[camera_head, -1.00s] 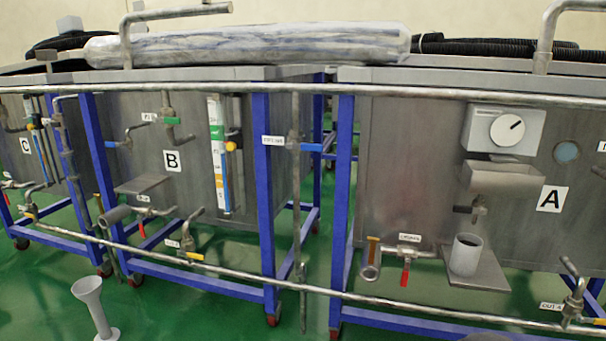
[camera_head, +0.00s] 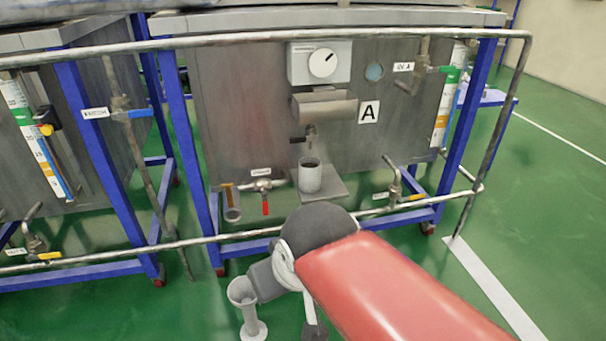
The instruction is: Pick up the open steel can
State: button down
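The open steel can (camera_head: 310,177) stands upright on a small metal shelf (camera_head: 328,188) on the front of tank A, under a spout. Its dark open top faces up. My arm reaches in from the lower right, with a red link and a dark joint in front of and below the shelf. No gripper fingers can be made out. My arm is apart from the can, and nothing visible touches the can.
A horizontal pipe rail (camera_head: 400,207) runs in front of the tank, below the shelf. Open floor (camera_head: 555,230) lies to the right.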

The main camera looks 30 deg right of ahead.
aim_at(310, 175)
jog(key=l+u, duration=0.15)
jog(key=l, duration=0.5)
jog(key=l+u, duration=0.2)
jog(key=l, duration=0.45)
jog(key=l+u, duration=0.15)
jog(key=l, duration=0.5)
jog(key=k+l+u, duration=0.2)
jog(key=l, duration=0.45)
